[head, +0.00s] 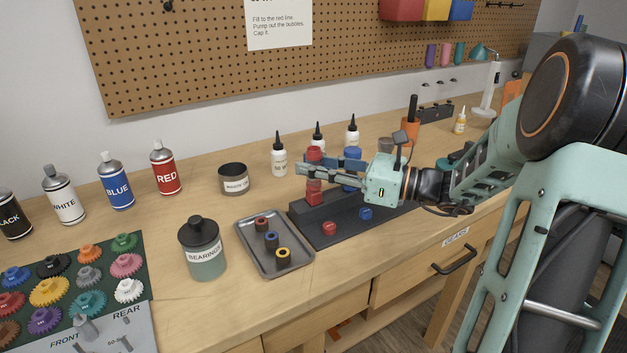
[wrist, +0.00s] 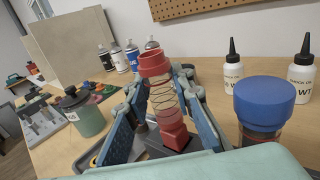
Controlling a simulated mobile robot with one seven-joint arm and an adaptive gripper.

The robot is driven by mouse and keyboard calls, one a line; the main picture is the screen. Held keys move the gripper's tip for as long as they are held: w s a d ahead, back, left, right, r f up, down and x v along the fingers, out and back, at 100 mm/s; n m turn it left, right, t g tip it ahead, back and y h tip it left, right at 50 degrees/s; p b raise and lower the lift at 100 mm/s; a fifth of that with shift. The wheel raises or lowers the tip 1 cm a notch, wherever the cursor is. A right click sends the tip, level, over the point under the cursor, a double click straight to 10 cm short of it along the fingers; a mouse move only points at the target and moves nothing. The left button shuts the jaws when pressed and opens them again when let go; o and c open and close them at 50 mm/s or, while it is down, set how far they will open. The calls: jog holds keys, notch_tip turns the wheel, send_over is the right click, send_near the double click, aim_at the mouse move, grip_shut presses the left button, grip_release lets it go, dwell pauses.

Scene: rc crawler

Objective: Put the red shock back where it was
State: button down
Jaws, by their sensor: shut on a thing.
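The red shock (head: 314,191) is upright, with a red cap, a coil spring and a red lower block. In the wrist view the red shock (wrist: 163,100) stands between two blue-padded fingers. My gripper (head: 325,175) reaches in from the right and is shut on it around its middle. Its lower block is at the left part of the black stand (head: 310,232); I cannot tell whether it touches or hovers just above. The blue shock (head: 352,155) stands on the same stand, behind my gripper; its blue cap (wrist: 264,101) is close on the right in the wrist view.
A small red part (head: 330,228) and a blue one (head: 365,214) lie on the stand's front. A grey tray (head: 297,268) with several rings and a bearings jar (head: 203,250) stand left. White bottles (head: 279,160) stand behind. The bench front is clear.

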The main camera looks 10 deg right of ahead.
aim_at(314, 179)
jog(key=shift+f+b, duration=0.5)
jog(key=shift+f, duration=1.05)
jog(key=shift+f, duration=0.1)
jog(key=shift+f, duration=0.1)
jog(key=c, duration=1.7)
grip_release()
